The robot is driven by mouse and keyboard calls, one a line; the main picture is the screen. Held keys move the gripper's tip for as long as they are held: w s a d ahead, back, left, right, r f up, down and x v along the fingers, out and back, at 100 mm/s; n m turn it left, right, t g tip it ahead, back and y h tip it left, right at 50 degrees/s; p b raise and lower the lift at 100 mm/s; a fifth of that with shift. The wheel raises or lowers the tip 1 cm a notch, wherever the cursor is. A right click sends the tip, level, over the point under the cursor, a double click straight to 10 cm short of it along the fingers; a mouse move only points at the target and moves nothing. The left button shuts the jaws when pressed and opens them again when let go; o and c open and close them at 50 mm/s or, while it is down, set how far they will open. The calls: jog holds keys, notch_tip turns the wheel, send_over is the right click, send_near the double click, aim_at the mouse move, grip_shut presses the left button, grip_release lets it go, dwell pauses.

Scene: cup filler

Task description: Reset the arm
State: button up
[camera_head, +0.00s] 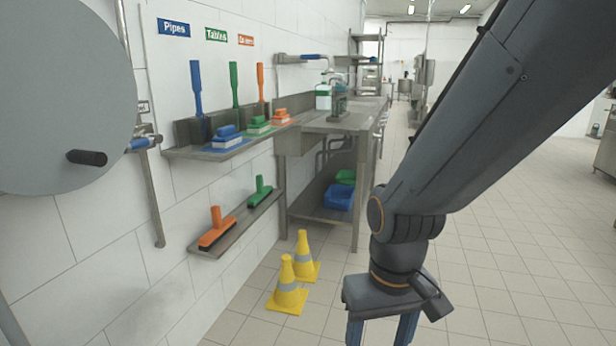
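My gripper (382,330) hangs at the lower right of the middle in the head view, at the end of my dark grey arm. Its two blue-grey fingers point down and show a gap between them. The fingertips are cut off by the bottom edge, and no object shows in the visible part of the gap. My arm comes down from the upper right, over the tiled floor (500,270).
Two yellow cones (288,290) stand on the floor left of my gripper. A steel sink table (345,124) stands beyond them. Wall shelves (232,150) hold coloured brushes. A large grey disc (60,100) with a black handle fills the upper left. Open floor lies right.

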jog(key=s+d+r+m+p, duration=0.2)
jog(key=d+r+p, duration=0.6)
jog(key=r+p, duration=0.1)
jog(key=shift+r, duration=0.2)
